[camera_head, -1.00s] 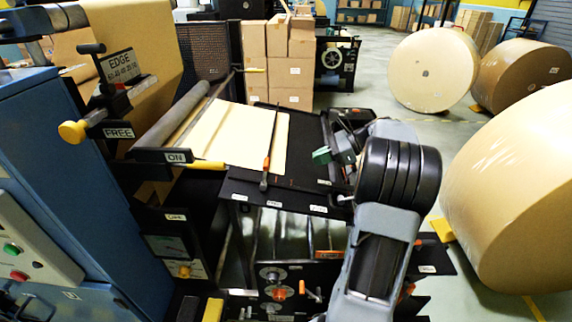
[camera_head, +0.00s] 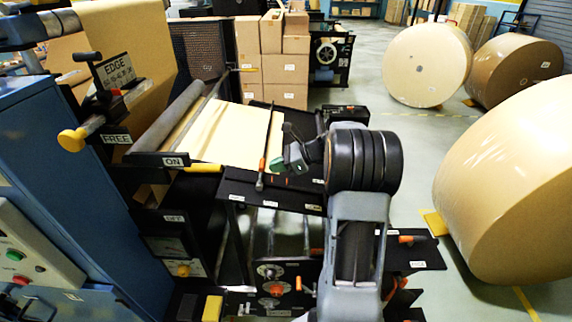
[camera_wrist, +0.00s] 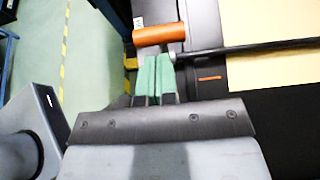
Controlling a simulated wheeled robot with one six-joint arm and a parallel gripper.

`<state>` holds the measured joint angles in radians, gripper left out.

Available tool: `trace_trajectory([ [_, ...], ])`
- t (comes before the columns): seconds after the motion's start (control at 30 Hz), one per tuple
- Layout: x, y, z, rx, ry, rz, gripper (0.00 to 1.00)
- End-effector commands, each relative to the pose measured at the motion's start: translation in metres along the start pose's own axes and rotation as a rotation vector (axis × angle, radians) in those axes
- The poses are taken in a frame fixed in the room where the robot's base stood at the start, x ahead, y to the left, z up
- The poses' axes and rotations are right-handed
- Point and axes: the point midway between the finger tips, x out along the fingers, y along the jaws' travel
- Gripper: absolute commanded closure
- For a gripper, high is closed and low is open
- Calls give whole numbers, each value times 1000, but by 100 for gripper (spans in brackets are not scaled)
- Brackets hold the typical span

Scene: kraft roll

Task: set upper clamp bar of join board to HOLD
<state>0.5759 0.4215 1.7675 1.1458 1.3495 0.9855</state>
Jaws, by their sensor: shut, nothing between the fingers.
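The join board (camera_head: 235,182) is a black table with a cream sheet on it. A thin dark bar (camera_head: 275,133) with an orange part (camera_head: 262,165) lies across it. My gripper (camera_head: 280,165) is over the board, just right of that orange part. In the wrist view, the green fingertips (camera_wrist: 154,72) are together and empty, just below an orange handle (camera_wrist: 160,33). A dark rod (camera_wrist: 245,50) extends right from near this handle. Whether the fingertips touch the handle is unclear. I cannot tell whether this is the upper clamp bar, and its setting is unreadable.
The cream sheet (camera_head: 222,135) covers the left of the board. A yellow-ended lever (camera_head: 205,168) by an ON label sticks out at the left. Large kraft rolls (camera_head: 515,190) stand on the floor at right. Stacked boxes (camera_head: 285,65) stand behind.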

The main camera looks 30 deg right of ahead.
Motion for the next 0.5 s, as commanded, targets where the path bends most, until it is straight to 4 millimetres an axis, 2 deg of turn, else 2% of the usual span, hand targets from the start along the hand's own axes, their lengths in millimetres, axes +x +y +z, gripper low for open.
trace_trajectory([
  [0.5, 4, 0, 6, 0, 0, 1, 100],
])
